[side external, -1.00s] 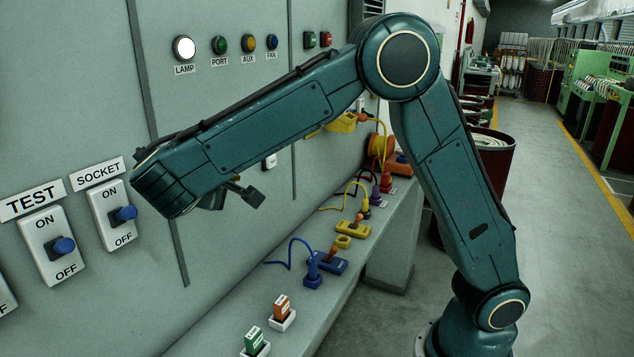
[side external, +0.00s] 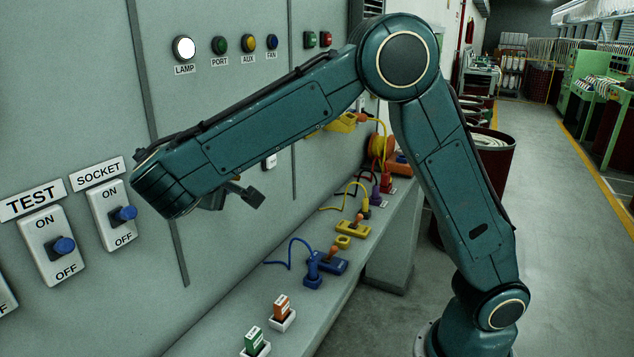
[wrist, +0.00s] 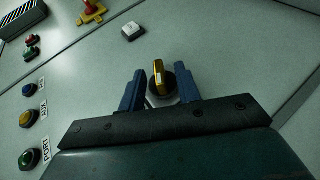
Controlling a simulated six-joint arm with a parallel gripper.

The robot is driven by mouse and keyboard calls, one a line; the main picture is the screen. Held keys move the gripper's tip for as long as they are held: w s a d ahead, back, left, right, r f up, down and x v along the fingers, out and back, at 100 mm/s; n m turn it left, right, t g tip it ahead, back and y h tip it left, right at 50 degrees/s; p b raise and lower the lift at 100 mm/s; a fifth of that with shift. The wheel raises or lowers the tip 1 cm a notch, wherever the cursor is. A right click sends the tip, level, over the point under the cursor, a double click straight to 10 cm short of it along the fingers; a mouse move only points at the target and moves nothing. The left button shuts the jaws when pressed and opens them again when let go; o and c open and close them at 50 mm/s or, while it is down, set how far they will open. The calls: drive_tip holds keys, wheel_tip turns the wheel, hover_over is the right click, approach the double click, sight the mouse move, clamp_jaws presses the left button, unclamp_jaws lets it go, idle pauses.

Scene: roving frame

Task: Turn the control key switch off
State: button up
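The control key switch (wrist: 159,72) shows in the wrist view as a yellow key handle on a dark round base on the grey panel. Its handle points nearly straight up in that picture; no on or off marks for it are readable. My gripper (wrist: 160,78) is open, with one blue finger on each side of the switch and a visible gap on both sides of the handle. In the side external view my gripper (side external: 245,193) is close to the panel, partly behind my forearm, and the key switch is hidden there.
A lit white lamp (side external: 184,48) and round buttons sit higher on the panel. The SOCKET switch (side external: 113,215) and TEST switch (side external: 52,246) are at the left. Below, a ledge (side external: 335,308) holds blue and yellow plugs and small coloured blocks. A small white switch (wrist: 133,31) is near my gripper.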

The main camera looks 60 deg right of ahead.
drive_tip(key=shift+r, duration=0.1)
drive_tip(key=shift+d+r+m+g+y, duration=0.15)
drive_tip(key=shift+m+y, duration=0.1)
drive_tip(key=shift+y, duration=0.7)
drive_tip(key=shift+d+m+g+y, duration=0.1)
drive_tip(key=shift+m+y, duration=0.1)
drive_tip(key=shift+y, duration=0.7)
drive_tip(key=shift+d+r+m+g+y, duration=0.15)
drive_tip(key=shift+m+y, duration=0.1)
drive_tip(key=shift+y, duration=0.7)
drive_tip(key=shift+d+y, duration=0.1)
drive_tip(key=shift+y, duration=0.8)
drive_tip(key=shift+d+m+y, duration=0.2)
drive_tip(key=shift+m+y, duration=0.1)
drive_tip(key=shift+y, duration=0.65)
drive_tip(key=shift+d+m+y, duration=0.15)
drive_tip(key=shift+m+y, duration=0.15)
drive_tip(key=shift+y, duration=0.65)
drive_tip(key=v, duration=1.4)
drive_tip(key=s+f, duration=0.7)
drive_tip(key=s, duration=0.4)
drive_tip(key=s+f+t, duration=0.1)
drive_tip(key=s+f, duration=0.7)
drive_tip(key=s, duration=0.3)
drive_tip(key=shift+d, duration=0.4)
drive_tip(key=shift+f, duration=0.1)
